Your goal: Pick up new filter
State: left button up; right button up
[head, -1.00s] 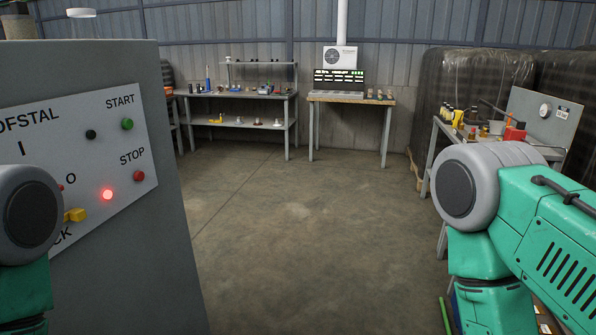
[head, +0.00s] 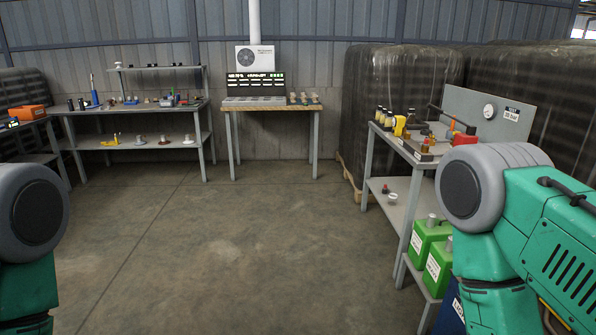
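I cannot tell which object is the new filter; the small items are too far away to make out. Small parts, including a yellow one (head: 111,140) and a white-based one (head: 188,140), stand on the lower shelf of the left workbench (head: 205,140). A small red and white part (head: 389,197) lies on the lower shelf of the right workbench (head: 408,222). My green arms show at the left and right edges. Both of my grippers are out of view.
A wooden-topped table (head: 272,106) with a display (head: 254,84) stands at the back wall. Green canisters (head: 429,238) sit low under the right workbench. Wrapped pallets (head: 405,85) stand behind it. The concrete floor (head: 250,240) ahead is clear.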

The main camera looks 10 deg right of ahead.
aim_at(389, 118)
jog(key=i+z, duration=0.15)
jog(key=i, duration=1.8)
jog(key=i+z, duration=0.15)
jog(key=i, duration=0.5)
jog(key=i+j+z, duration=0.15)
jog(key=i, duration=0.55)
jog(key=i+j+z, duration=0.15)
jog(key=i, duration=0.5)
